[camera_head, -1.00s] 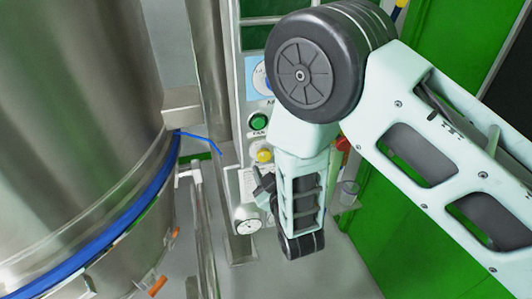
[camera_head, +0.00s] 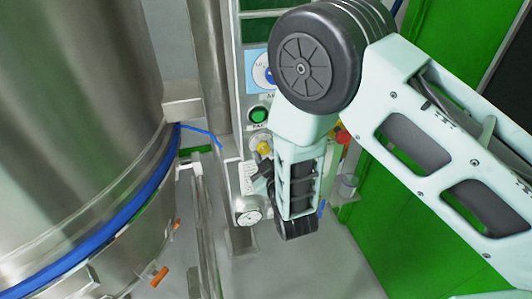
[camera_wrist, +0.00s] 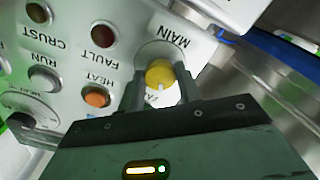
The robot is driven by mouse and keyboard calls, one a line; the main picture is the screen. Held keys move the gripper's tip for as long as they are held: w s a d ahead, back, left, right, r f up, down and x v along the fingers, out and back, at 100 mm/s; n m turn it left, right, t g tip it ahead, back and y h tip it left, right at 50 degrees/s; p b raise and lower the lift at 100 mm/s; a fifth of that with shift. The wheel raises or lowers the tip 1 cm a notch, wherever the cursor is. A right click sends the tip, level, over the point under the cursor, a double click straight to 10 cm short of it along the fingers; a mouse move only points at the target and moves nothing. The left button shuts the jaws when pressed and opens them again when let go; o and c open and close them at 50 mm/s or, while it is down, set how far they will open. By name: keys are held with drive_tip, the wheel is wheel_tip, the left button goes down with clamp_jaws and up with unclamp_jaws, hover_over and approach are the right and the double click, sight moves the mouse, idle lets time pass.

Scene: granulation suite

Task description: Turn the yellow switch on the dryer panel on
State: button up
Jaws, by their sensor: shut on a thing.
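The yellow switch (camera_wrist: 160,74) sits on the dryer panel (camera_wrist: 72,62) under the label MAIN, which appears upside down in the wrist view. My gripper (camera_wrist: 163,88) has one finger on each side of the yellow knob and is shut on it. A pale pointer line shows on the knob's lower part. In the head view the yellow switch (camera_head: 264,147) shows just left of my arm, and my gripper (camera_head: 262,172) is partly hidden by my wrist. Part of the dryer panel (camera_head: 243,120) is hidden behind my arm.
Near the switch are an orange HEAT button (camera_wrist: 96,97), a dark red FAULT lamp (camera_wrist: 103,33), a RUN button (camera_wrist: 44,79) and a black knob (camera_wrist: 22,122).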

drive_tip(key=shift+f, duration=0.1)
drive_tip(key=m+b, duration=0.2)
drive_tip(key=b, duration=0.2)
drive_tip(key=shift+f+m, duration=0.2)
drive_tip(key=shift+m, duration=0.2)
drive_tip(key=m+b, duration=0.3)
drive_tip(key=b, duration=0.2)
drive_tip(key=shift+m+b, duration=0.4)
drive_tip(key=m+b, duration=0.4)
drive_tip(key=b, duration=0.1)
drive_tip(key=shift+r+b, duration=0.1)
drive_tip(key=shift+b, duration=0.25)
drive_tip(key=shift+r+m+b, duration=0.1)
drive_tip(key=shift+m+b, duration=0.45)
drive_tip(key=shift+m, duration=0.05)
drive_tip(key=shift+r, duration=0.1)
drive_tip(key=o, duration=1)
